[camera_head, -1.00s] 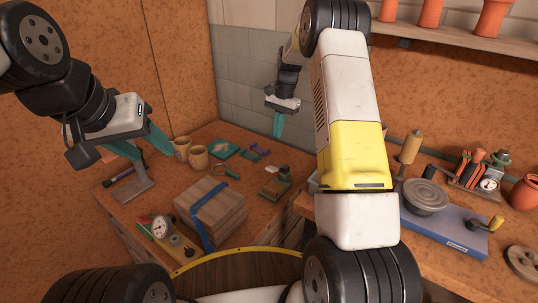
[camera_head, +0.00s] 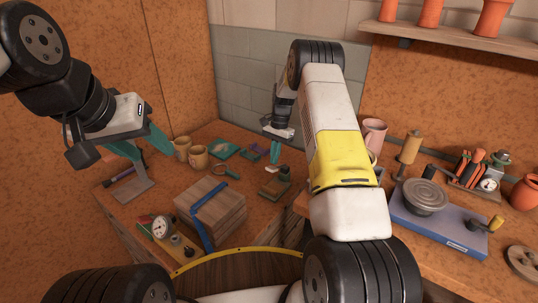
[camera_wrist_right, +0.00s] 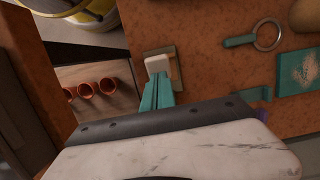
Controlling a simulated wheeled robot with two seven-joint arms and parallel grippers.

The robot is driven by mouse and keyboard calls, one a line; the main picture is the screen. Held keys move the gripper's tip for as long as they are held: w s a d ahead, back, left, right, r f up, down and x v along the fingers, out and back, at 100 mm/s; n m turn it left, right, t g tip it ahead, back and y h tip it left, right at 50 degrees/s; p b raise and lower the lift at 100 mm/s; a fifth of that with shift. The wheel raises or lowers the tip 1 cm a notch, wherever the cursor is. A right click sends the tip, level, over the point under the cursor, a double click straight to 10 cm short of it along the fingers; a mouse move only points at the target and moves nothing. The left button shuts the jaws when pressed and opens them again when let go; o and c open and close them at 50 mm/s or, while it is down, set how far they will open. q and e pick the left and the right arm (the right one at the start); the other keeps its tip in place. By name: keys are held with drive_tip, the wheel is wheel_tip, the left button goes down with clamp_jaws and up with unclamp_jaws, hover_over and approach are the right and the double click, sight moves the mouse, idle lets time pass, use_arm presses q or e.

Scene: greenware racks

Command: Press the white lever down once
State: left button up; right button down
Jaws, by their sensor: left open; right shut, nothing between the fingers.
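The white lever (camera_wrist_right: 158,64) is a small pale paddle at an olive block (camera_wrist_right: 170,50) on the bench. In the head view the white lever (camera_head: 272,169) shows as a small pale piece beside the olive block (camera_head: 274,188). My right gripper (camera_head: 275,160) points down with its teal fingers shut and empty, right by the lever. In the right wrist view the tips of my right gripper (camera_wrist_right: 158,82) appear at the lever's edge; I cannot tell whether they touch. My left gripper (camera_head: 157,152) is open and empty over the bench's left side.
A wooden box with a blue strap (camera_head: 215,215) stands in front of the block. Two tan mugs (camera_head: 190,153), a ring-ended tool (camera_head: 226,171) and a teal board (camera_head: 222,148) lie to its left. A pink mug (camera_head: 373,135) stands right, behind my arm.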

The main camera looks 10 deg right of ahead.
sight(273, 167)
drive_tip(key=shift+s+f, duration=0.1)
drive_tip(key=shift+f, duration=0.25)
drive_tip(key=shift+f, duration=0.1)
drive_tip(key=shift+s+a+f, duration=0.1)
drive_tip(key=shift+a+f, duration=0.05)
drive_tip(key=shift+f, duration=0.65)
drive_tip(key=shift+s+a+f, duration=0.1)
drive_tip(key=shift+s+f, duration=0.05)
drive_tip(key=shift+f, duration=0.6)
drive_tip(key=shift+s+a+f, duration=0.1)
drive_tip(key=shift+a+f, duration=0.05)
drive_tip(key=shift+f, duration=0.65)
drive_tip(key=shift+w+d+r, duration=0.1)
drive_tip(key=shift+r, duration=0.75)
drive_tip(key=shift+w+d+r, duration=0.15)
drive_tip(key=shift+r, duration=0.65)
drive_tip(key=shift+w+d+r, duration=0.1)
drive_tip(key=shift+r, duration=0.75)
drive_tip(key=shift+w+r, duration=0.1)
drive_tip(key=shift+r, duration=0.15)
wheel_tip(273, 167, up, 6)
drive_tip(key=shift+w+d+r, duration=0.2)
drive_tip(key=shift+w+d, duration=0.1)
drive_tip(key=shift+d, duration=0.05)
